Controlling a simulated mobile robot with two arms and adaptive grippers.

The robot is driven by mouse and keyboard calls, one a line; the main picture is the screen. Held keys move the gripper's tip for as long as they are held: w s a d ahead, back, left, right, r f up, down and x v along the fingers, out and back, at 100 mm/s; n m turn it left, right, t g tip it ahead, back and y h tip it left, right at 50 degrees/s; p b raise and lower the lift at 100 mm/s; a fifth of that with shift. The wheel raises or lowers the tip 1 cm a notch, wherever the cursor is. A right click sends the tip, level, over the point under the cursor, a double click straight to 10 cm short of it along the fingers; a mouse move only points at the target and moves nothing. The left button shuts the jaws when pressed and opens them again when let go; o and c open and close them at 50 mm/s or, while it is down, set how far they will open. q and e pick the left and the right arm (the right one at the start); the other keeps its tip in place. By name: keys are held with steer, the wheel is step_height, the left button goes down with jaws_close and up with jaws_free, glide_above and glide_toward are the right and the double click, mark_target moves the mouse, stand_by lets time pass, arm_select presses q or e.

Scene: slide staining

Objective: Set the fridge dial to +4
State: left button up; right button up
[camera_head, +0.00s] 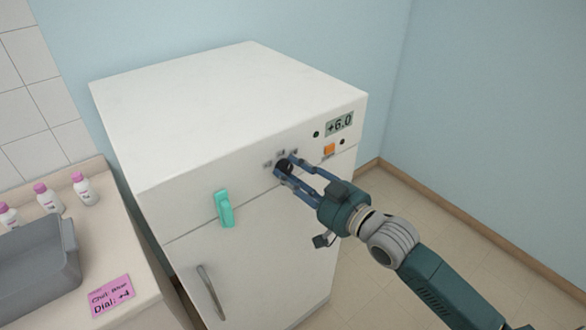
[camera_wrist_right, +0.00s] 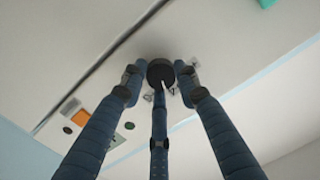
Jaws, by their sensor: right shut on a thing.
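The white fridge (camera_head: 230,90) has a control strip along its upper front. Its display (camera_head: 340,123) reads +6.0. The dark round dial (camera_head: 283,167) is on the strip, left of the display, with small marks above it. My right gripper (camera_head: 286,166) is at the dial with its fingers shut on it. In the right wrist view the black dial (camera_wrist_right: 160,72) with a pale pointer line sits between the fingertips. The finger undersides hide part of the marks. My left gripper is not in view.
An orange square (camera_head: 329,150) sits below the display.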

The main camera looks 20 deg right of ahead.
steer(key=n, duration=0.1)
steer(key=n+p, duration=0.1)
steer(key=n, duration=0.1)
steer(key=shift+s+a+f, duration=0.1)
steer(key=shift+f, duration=0.2)
steer(key=shift+n, duration=0.3)
steer(key=shift+f, duration=0.2)
steer(key=o, duration=1.1)
steer(key=shift+o, duration=0.3)
steer(key=shift+r, duration=0.3)
steer(key=v, duration=1.2)
